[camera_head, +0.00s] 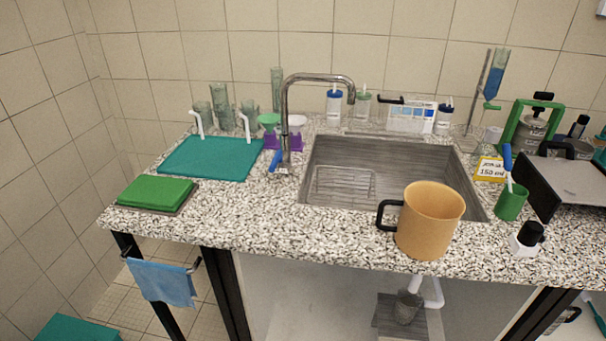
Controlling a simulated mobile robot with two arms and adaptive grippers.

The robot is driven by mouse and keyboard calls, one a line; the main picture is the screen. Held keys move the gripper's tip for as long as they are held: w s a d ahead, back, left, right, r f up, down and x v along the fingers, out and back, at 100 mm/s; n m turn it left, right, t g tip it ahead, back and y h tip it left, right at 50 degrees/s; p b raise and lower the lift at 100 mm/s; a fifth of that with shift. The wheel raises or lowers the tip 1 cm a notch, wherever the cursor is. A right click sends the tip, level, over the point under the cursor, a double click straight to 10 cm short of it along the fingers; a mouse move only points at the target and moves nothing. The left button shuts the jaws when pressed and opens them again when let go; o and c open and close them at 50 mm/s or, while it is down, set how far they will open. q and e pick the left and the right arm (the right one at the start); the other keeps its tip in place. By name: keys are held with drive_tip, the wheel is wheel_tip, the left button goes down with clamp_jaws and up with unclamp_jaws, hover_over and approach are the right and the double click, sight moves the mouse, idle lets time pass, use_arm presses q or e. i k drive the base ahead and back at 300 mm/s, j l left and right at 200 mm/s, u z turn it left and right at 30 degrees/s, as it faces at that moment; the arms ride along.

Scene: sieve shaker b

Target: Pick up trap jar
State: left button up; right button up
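A grey, partly see-through jar (407,308) is below the sink, under the counter. It is upright beside a white drain pipe (433,294) and looks like the trap jar. It is small in the picture, and I cannot tell whether it is joined to the pipe. A dark grey mat or panel (384,318) shows behind or under it. Neither of my grippers is in view.
The counter's front edge (330,252) overhangs the jar. An orange mug (428,220) stands on that edge, right above it. The sink (330,160), tap (287,110), green cup (511,203) and blue cloth (162,283) are nearby. Dark legs flank the space below.

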sight(406, 306)
drive_tip(key=l+z, duration=0.15)
drive_tip(key=z, duration=0.85)
drive_tip(key=k+l, duration=0.05)
